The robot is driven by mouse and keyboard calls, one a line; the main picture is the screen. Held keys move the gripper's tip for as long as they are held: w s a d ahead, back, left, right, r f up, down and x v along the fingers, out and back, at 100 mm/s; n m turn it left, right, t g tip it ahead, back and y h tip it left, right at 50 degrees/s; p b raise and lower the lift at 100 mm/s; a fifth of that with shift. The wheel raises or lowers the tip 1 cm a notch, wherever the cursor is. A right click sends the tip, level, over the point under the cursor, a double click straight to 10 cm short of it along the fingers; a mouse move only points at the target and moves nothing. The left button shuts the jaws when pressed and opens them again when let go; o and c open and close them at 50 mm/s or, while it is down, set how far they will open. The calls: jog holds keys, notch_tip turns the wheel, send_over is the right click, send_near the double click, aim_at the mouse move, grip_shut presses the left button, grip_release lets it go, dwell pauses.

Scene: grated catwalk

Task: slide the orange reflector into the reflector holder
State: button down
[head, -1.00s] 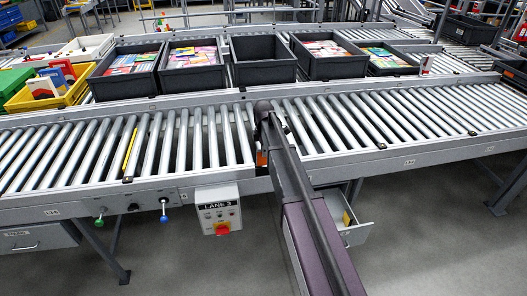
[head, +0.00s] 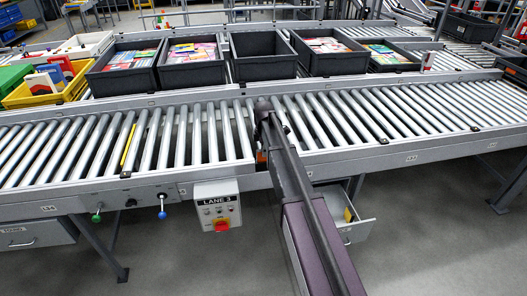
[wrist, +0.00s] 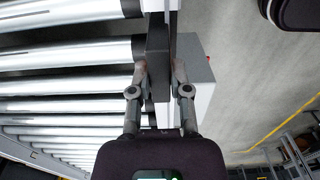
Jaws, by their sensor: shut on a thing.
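The orange reflector (head: 261,156) shows only as a small orange patch beside the end of my arm, at the gap in the near conveyor's front rail. My gripper (wrist: 161,72) is in the wrist view with its two fingers closed in on a thin thing between them, and faint reddish tints show by the fingertips. Most of the reflector is hidden by the fingers. A dark upright strip (wrist: 158,38) runs along the rail just beyond the fingertips; I cannot tell whether it is the reflector holder. How far the reflector sits in any holder is not visible.
Rollers (head: 190,138) lie on both sides of the gap. The Lane 3 control box (head: 217,207) hangs left of my arm, and an open drawer (head: 343,216) is below right. Several grey bins (head: 263,72) stand on the conveyor behind.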

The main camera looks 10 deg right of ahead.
jog(key=shift+f+b, duration=0.9)
jog(key=shift+f, duration=0.1)
jog(key=shift+c, duration=2.4)
grip_release()
jog(key=o, duration=0.4)
jog(key=shift+r, duration=0.1)
jog(key=shift+r+p, duration=3.9)
jog(key=shift+p, duration=0.1)
